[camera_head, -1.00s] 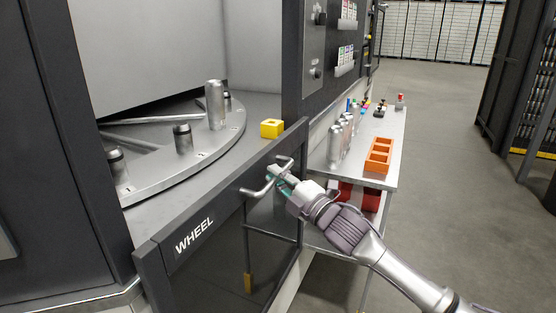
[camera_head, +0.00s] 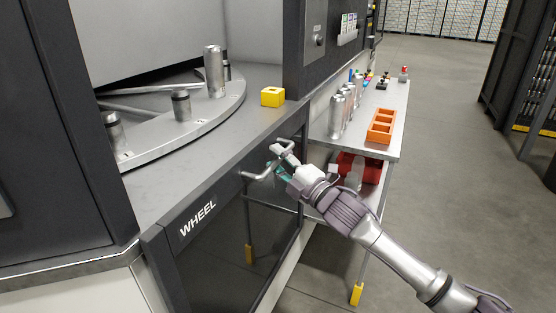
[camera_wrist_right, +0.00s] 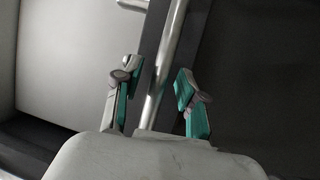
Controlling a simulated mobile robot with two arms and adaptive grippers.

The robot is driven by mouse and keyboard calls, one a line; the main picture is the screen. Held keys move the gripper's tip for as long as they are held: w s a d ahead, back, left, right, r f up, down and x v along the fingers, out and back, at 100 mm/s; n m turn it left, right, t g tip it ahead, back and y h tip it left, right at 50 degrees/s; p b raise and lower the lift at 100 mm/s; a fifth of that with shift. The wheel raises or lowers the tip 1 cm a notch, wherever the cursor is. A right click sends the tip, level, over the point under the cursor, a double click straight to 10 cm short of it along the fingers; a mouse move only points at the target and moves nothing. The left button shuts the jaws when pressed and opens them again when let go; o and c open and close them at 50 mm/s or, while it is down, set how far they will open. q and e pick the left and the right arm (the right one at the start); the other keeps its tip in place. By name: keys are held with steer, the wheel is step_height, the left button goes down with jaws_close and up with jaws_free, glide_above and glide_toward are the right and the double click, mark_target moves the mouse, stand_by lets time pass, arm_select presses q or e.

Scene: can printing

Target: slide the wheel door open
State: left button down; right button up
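The wheel door (camera_head: 225,205) is a dark framed panel with a see-through pane, marked WHEEL, at the machine's front. Its top edge sits low, so the inside shows above it. A silver bar handle (camera_head: 257,176) is on its upper part; the bar (camera_wrist_right: 165,60) also crosses the right wrist view. My right gripper (camera_head: 284,160) is at the handle's far end. In the right wrist view its teal-padded fingers (camera_wrist_right: 157,80) stand apart on either side of the bar, with gaps visible; contact is unclear. My left gripper is out of view.
Inside the machine, a grey round wheel (camera_head: 165,148) carries posts and a silver can (camera_head: 214,72). A yellow block (camera_head: 272,97) sits on the ledge. A side table (camera_head: 395,105) holds several cans and an orange tray (camera_head: 381,126).

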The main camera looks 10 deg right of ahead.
steer(key=shift+s, duration=0.1)
steer(key=v, duration=1.2)
